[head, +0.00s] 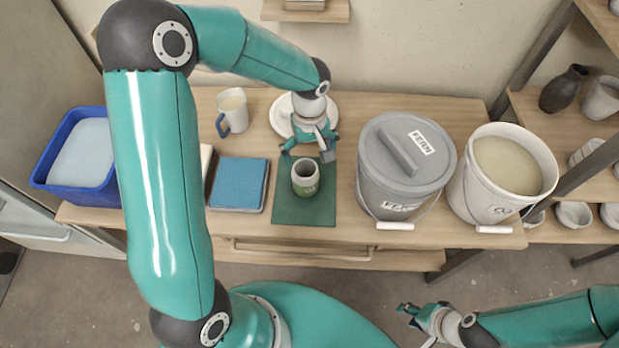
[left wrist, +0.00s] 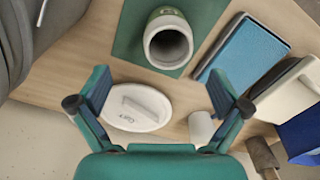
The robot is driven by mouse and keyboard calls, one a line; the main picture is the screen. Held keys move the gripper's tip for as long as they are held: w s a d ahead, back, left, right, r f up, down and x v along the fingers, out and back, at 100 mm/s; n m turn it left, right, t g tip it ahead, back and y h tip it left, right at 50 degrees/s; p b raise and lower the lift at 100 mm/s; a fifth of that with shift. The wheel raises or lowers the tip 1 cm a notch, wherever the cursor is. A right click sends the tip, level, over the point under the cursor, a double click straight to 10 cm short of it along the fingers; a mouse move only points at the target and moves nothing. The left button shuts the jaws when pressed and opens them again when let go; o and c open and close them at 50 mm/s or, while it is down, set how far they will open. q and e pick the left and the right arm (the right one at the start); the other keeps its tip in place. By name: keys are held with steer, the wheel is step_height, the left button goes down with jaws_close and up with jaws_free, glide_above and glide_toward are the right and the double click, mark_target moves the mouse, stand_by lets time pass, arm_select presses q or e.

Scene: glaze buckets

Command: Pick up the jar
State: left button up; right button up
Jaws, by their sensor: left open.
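The jar (head: 305,178) is a small pale cup-like vessel with a green lower part and an open top. It stands upright on a dark green mat (head: 290,209) on the wooden bench. In the left wrist view the jar (left wrist: 168,42) shows its open mouth at the top middle. My left gripper (head: 308,150) is open and empty, just behind and above the jar, apart from it. In the left wrist view the fingers of my left gripper (left wrist: 157,108) are spread below the jar. My right gripper (head: 418,318) is low in front of the bench; its fingers look apart, holding nothing.
A grey lidded bucket (head: 378,185) and an open white bucket (head: 481,197) stand right of the mat. A blue book-like block (head: 239,184), a mug (head: 232,108) and a blue tub (head: 62,190) stand to the left. A white lid (head: 280,116) lies behind.

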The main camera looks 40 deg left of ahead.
mark_target(308, 167)
arm_select(q)
steer(key=f, duration=0.6)
steer(key=shift+s+a+f, duration=0.15)
steer(key=shift+a+f, duration=0.05)
steer(key=shift+f, duration=0.2)
steer(key=shift+s+a+f+p, duration=0.15)
steer(key=shift+f+p, duration=0.25)
steer(key=shift+f, duration=2.3)
steer(key=shift+s, duration=0.15)
steer(key=c, duration=1.4)
